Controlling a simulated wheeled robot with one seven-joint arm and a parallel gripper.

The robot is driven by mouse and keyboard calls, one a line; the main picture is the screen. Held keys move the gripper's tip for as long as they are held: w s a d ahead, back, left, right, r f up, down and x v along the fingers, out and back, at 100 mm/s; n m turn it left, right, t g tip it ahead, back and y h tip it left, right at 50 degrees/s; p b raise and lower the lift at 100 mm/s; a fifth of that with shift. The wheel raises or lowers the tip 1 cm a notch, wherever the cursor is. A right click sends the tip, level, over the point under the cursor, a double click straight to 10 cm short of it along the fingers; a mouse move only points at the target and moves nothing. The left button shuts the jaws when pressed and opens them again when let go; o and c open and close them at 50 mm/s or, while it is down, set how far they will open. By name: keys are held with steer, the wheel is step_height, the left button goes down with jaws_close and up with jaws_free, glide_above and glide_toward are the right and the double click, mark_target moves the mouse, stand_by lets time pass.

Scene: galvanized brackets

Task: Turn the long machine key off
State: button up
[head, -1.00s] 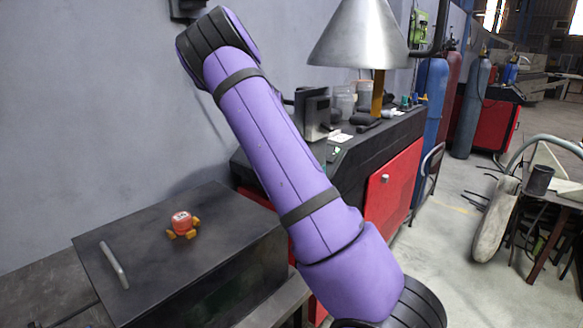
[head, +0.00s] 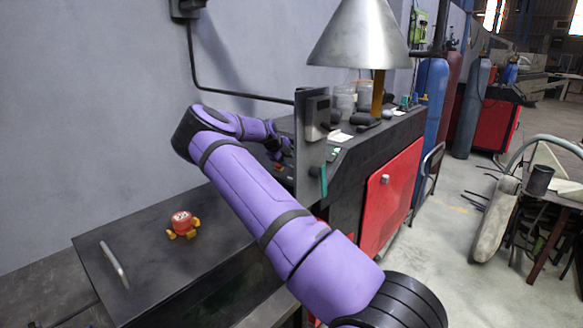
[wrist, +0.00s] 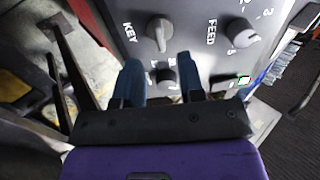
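In the wrist view, a grey control panel (wrist: 205,50) carries a grey rotary knob (wrist: 159,31) with a raised grip beside the printed word KEY. Its grip runs roughly up and down in the picture. A smaller dark knob (wrist: 166,75) sits below it. I cannot tell for sure which is the long machine key. My gripper (wrist: 159,64) has its two blue fingers apart, with the small dark knob showing between them. No contact is visible. In the head view my purple arm reaches behind an upright dark plate (head: 312,142), and my gripper is hidden or unclear there.
A metal lampshade (head: 358,35) hangs above.

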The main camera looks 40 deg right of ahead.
mark_target(292, 167)
steer(key=shift+x, duration=2.8)
jaws_close()
